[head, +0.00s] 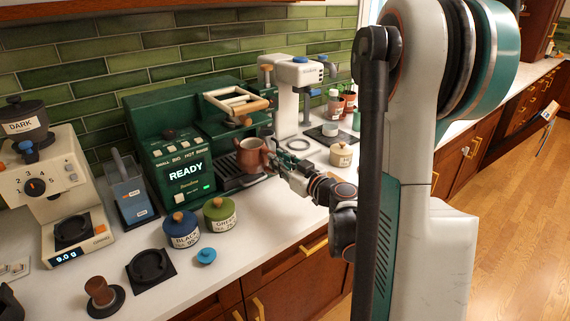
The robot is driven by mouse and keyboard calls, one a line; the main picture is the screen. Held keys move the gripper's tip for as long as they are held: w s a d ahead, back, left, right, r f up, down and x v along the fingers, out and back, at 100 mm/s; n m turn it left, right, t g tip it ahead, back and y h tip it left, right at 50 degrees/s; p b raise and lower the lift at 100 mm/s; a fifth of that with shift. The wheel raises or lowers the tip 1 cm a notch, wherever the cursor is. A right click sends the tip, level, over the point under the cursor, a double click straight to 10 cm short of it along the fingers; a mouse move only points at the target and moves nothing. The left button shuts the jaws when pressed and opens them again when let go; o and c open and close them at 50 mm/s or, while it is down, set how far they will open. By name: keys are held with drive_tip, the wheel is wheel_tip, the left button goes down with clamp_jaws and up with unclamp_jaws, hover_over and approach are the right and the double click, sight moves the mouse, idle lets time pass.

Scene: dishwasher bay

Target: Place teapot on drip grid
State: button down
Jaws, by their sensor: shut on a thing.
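A brown clay-coloured teapot (251,155) is in the head view at the front of the green machine. My gripper (272,160) reaches in from the right and is shut on the teapot's right side. The teapot looks upright, over or just in front of the dark drip grid (232,185). I cannot tell whether its base touches the grid. The contact between the fingers and the teapot is small and partly hidden.
The green machine (168,172) shows READY. Blue (182,230) and green (220,214) lidded jars stand in front of it. A cream jar (341,155) and a white press-like machine (291,80) stand to the right. The counter's front edge below the grid is clear.

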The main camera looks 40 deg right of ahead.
sight(265, 160)
drive_tip(key=shift+w+a+f+p, duration=0.1)
drive_tip(key=shift+w+p, duration=0.25)
drive_tip(key=shift+w, duration=1.45)
drive_tip(key=shift+w+a+p, duration=0.1)
drive_tip(key=shift+w+p, duration=0.2)
drive_tip(key=shift+w, duration=1.5)
drive_tip(key=shift+w+f, duration=0.1)
drive_tip(key=shift+w, duration=0.15)
drive_tip(key=shift+f+b, duration=0.75)
drive_tip(key=shift+b, duration=0.05)
drive_tip(key=shift+s+a, duration=0.3)
drive_tip(key=shift+a, duration=0.15)
drive_tip(key=shift+f+b, duration=0.15)
drive_tip(key=shift+b, duration=0.2)
drive_tip(key=c, duration=1.5)
unclamp_jaws()
drive_tip(key=shift+o, duration=0.2)
